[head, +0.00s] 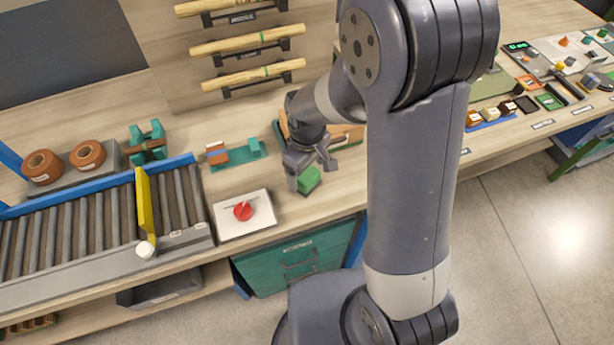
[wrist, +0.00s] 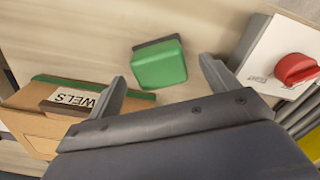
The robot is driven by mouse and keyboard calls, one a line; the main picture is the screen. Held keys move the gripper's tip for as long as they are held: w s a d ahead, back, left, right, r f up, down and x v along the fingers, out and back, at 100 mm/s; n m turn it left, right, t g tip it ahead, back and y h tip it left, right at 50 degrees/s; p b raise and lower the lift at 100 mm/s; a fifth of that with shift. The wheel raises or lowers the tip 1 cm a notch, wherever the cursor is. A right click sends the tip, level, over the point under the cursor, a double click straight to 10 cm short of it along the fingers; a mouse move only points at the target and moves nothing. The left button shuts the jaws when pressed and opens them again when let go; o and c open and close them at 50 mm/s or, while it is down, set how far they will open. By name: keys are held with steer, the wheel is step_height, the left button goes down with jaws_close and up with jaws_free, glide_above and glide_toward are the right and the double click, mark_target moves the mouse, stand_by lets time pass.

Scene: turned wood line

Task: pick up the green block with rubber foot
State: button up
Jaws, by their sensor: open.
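The green block (head: 309,179) lies on the wooden bench just beside my gripper (head: 308,172) in the head view. In the wrist view the green block (wrist: 160,66) shows a bright green top and a dark edge along its far side, which may be the rubber foot. My gripper (wrist: 163,88) is open and empty. Its two fingers are apart, with the block beyond and between their tips. I cannot tell how high the tips are above the bench. Nothing hides the block in the wrist view.
A box labelled "WELS" (wrist: 68,98) is close to the left finger. A white panel with a red knob (head: 243,211) is to the left in the head view, beside a roller conveyor (head: 95,225). A teal fixture (head: 237,155) stands behind.

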mark_target(307, 174)
steer(key=shift+f, duration=1.35)
steer(key=shift+c, duration=0.5)
steer(key=c, duration=1)
steer(key=shift+r, duration=0.15)
step_height(307, 174, up, 10)
steer(key=shift+f+b, duration=0.1)
steer(key=shift+b, duration=0.25)
